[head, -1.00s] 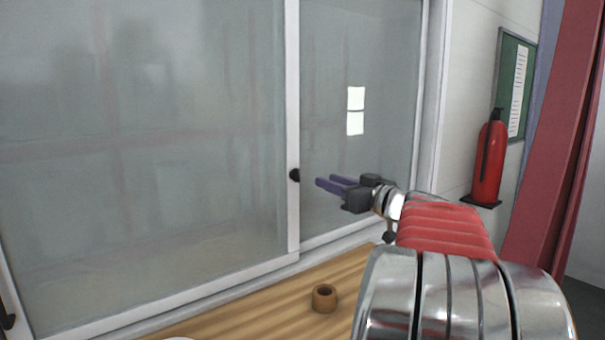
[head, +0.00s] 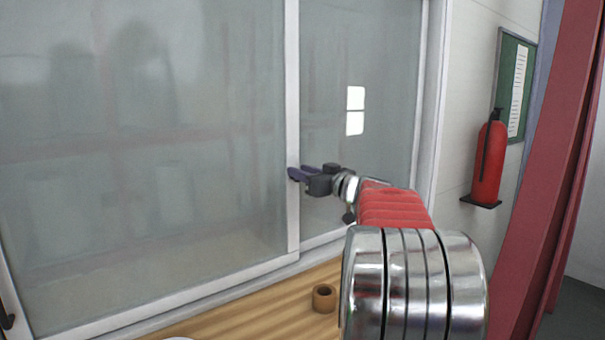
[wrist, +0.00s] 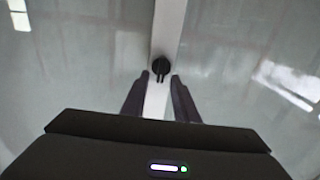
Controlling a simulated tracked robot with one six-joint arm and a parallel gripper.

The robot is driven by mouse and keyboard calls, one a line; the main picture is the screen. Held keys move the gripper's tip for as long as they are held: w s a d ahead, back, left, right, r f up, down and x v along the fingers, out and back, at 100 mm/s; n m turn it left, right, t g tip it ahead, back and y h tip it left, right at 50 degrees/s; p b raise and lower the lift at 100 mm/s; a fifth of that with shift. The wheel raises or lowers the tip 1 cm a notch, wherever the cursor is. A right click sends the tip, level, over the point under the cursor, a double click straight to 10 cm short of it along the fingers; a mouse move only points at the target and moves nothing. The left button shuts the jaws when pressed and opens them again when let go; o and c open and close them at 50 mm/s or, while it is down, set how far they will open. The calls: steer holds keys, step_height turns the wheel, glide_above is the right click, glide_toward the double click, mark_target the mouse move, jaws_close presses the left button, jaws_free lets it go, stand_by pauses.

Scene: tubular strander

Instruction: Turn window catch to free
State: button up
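The window catch (wrist: 161,66) is a small dark round knob on the white upright bar (wrist: 168,30) of the sliding window. In the wrist view it sits just beyond and between my two fingertips. My gripper (wrist: 160,77) is open, with one finger on each side of the bar and a gap between them. In the head view my gripper (head: 293,174) reaches the white bar (head: 293,100) and its purple fingers hide the catch. I cannot tell whether the fingers touch the catch.
The wooden sill (head: 270,310) below holds a brown ring (head: 324,298). Glass panes (head: 180,130) lie on both sides of the bar.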

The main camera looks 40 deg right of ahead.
steer(key=shift+c, duration=0.6)
jaws_close()
steer(key=shift+m, duration=0.3)
steer(key=m, duration=0.3)
steer(key=d+m, duration=0.1)
steer(key=m, duration=0.3)
steer(key=f+m, duration=0.1)
steer(key=m, duration=0.3)
steer(key=shift+s+d, duration=0.1)
steer(key=shift+d, duration=0.2)
steer(key=shift+m, duration=0.3)
steer(key=shift+o, duration=0.6)
jaws_free()
